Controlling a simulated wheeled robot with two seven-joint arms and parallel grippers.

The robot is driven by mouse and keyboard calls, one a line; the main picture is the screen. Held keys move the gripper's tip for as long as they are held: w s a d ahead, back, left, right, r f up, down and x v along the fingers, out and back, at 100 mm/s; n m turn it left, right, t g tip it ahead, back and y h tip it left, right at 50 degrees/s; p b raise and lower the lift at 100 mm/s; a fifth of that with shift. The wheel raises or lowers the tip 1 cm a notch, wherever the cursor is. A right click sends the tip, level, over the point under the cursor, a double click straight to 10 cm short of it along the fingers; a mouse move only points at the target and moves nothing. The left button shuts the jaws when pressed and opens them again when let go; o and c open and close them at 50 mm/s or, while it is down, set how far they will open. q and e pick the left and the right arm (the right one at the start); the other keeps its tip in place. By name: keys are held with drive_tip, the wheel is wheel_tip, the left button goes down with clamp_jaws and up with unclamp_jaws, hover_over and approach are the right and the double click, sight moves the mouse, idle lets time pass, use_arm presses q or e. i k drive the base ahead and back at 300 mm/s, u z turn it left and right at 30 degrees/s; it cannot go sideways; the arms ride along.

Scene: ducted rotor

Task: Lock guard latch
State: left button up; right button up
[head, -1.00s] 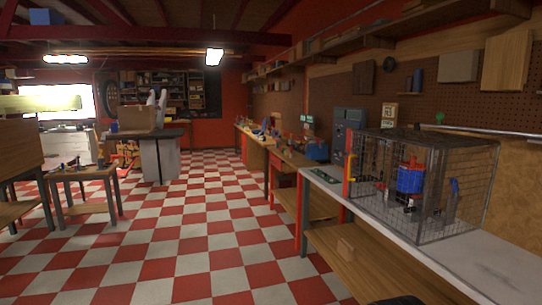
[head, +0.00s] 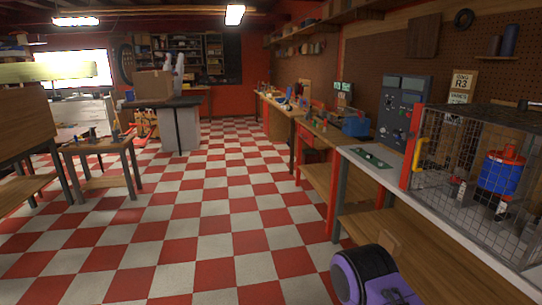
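A wire mesh guard cage (head: 470,150) stands on the workbench at the right and is cut off by the right edge. A red post (head: 413,149) forms its near left corner, with a yellow handle-like part (head: 421,155) beside it that may be the latch. Whether it is locked cannot be told. Inside is a blue cylinder with a red top (head: 500,175). A purple and black part of my own arm shows at the bottom, below the bench. Neither gripper's fingers are in view.
The pale bench top (head: 440,215) has a green mat (head: 371,159) left of the cage. A grey control panel (head: 403,108) stands behind it. A wooden block (head: 386,246) lies on the lower shelf. The checkered floor (head: 215,205) is clear; a small table (head: 100,148) stands left.

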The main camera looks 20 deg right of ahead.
sight(400, 133)
drive_tip(key=z, duration=0.05)
drive_tip(key=i, duration=2.2)
drive_tip(key=z, duration=0.65)
drive_tip(key=i, duration=1.05)
drive_tip(key=z, duration=1.75)
drive_tip(key=i, duration=0.95)
drive_tip(key=z, duration=0.75)
